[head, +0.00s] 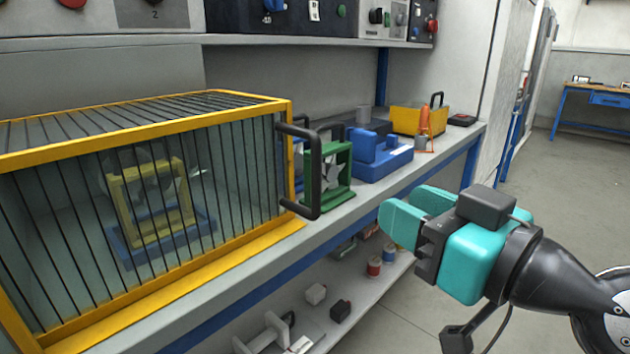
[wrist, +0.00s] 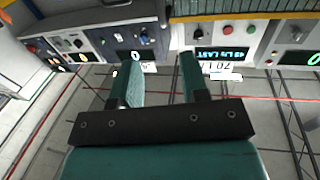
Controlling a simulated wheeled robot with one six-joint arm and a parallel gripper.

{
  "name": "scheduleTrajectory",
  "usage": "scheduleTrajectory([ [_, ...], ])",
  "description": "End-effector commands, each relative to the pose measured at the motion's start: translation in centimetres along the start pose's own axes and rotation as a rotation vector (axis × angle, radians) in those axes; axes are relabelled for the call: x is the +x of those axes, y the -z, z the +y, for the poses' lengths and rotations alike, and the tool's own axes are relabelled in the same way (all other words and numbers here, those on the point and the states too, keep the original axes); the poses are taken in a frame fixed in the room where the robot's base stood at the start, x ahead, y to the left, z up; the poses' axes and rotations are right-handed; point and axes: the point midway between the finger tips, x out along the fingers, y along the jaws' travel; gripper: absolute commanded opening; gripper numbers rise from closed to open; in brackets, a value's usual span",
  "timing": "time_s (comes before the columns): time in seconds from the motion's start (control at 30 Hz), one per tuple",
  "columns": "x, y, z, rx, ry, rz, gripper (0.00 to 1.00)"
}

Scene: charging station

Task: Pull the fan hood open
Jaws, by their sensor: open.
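The fan hood (head: 150,134) is a yellow-framed cage with thin black bars on the bench at the left of the head view. A black bar handle (head: 316,175) stands out from its right end. A fan with a yellow frame and blue base (head: 186,195) shows behind the bars. My gripper (head: 408,208) has teal fingers and is open and empty, to the right of the handle and apart from it. In the wrist view, the two fingers (wrist: 158,68) are spread with nothing held between them. I cannot make out the handle in the wrist view.
A green-framed fan (head: 335,170) and a blue device (head: 378,158) stand on the bench just beyond the handle. A yellow box (head: 418,120) is farther back. Small parts lie on the lower shelf (head: 352,300). The floor (head: 560,190) at the right is clear.

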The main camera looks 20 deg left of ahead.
Motion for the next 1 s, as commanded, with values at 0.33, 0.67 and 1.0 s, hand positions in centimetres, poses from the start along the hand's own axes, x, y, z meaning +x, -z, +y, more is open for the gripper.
scheduleTrajectory([
  [0.33,3.4,0.8,0.0,0.004,0.0,-0.007,0.41],
  [0.67,9.1,0.8,0.0,0.001,0.0,-0.006,0.41],
  [1.0,13.6,0.8,0.0,0.002,0.0,-0.005,0.41],
])
